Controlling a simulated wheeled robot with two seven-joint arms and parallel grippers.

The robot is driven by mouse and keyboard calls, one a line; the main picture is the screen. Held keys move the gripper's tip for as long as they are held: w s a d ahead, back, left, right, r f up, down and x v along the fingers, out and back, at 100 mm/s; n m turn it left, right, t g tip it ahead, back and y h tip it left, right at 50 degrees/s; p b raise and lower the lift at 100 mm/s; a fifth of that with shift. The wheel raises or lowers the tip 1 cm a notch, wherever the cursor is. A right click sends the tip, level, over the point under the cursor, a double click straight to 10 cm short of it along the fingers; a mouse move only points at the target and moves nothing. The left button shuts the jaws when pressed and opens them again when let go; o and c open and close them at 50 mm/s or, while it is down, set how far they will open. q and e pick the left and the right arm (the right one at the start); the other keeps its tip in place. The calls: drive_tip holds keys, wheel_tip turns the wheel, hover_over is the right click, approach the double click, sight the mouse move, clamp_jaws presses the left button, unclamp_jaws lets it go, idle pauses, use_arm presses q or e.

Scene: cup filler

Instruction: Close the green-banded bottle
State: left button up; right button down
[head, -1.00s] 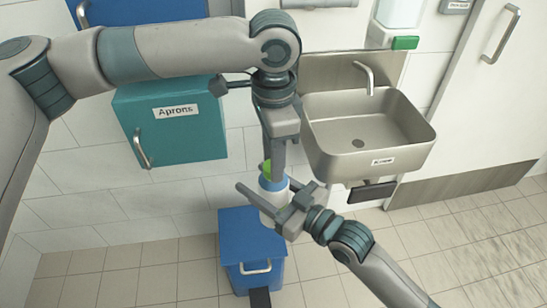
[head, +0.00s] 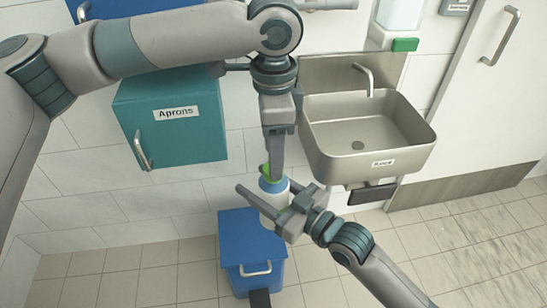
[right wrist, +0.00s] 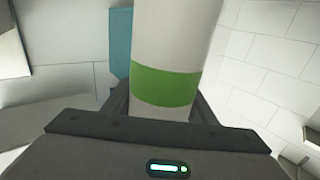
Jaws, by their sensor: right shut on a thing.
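The bottle is white with a green band (right wrist: 165,87) in the right wrist view. In the head view its pale body (head: 272,201) stands roughly upright, with a blue part at the top. My right gripper (head: 268,206) is shut around the bottle and holds it above the floor. A green cap (head: 266,171) is at the bottle's top, partly behind the fingers of my left gripper (head: 276,165), which points down from above. The fingers overlap in this view, so I cannot tell whether they grip the cap. The contact between cap and bottle is hidden.
A blue bin (head: 245,235) stands on the floor below the bottle. A steel sink (head: 370,130) is on the wall to the right, and a teal aprons cabinet (head: 180,130) is to the left. The floor (head: 150,272) to the left is clear.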

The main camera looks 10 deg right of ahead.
use_arm(q)
drive_tip(key=shift+r, duration=0.95)
drive_tip(key=shift+c, duration=0.3)
drive_tip(key=shift+r+n, duration=0.9)
drive_tip(key=shift+n, duration=0.4)
drive_tip(key=shift+r+n, duration=0.85)
drive_tip(key=shift+n, duration=0.45)
drive_tip(key=shift+f, duration=0.15)
hover_over(273, 196)
drive_tip(key=w, duration=0.3)
drive_tip(key=shift+w+d+f, duration=0.1)
drive_tip(key=shift+d+f, duration=0.1)
drive_tip(key=shift+f, duration=1.75)
drive_tip(key=shift+d+f, duration=0.15)
drive_tip(key=shift+f, duration=1.8)
drive_tip(key=c, duration=1.1)
drive_tip(key=o, duration=1.2)
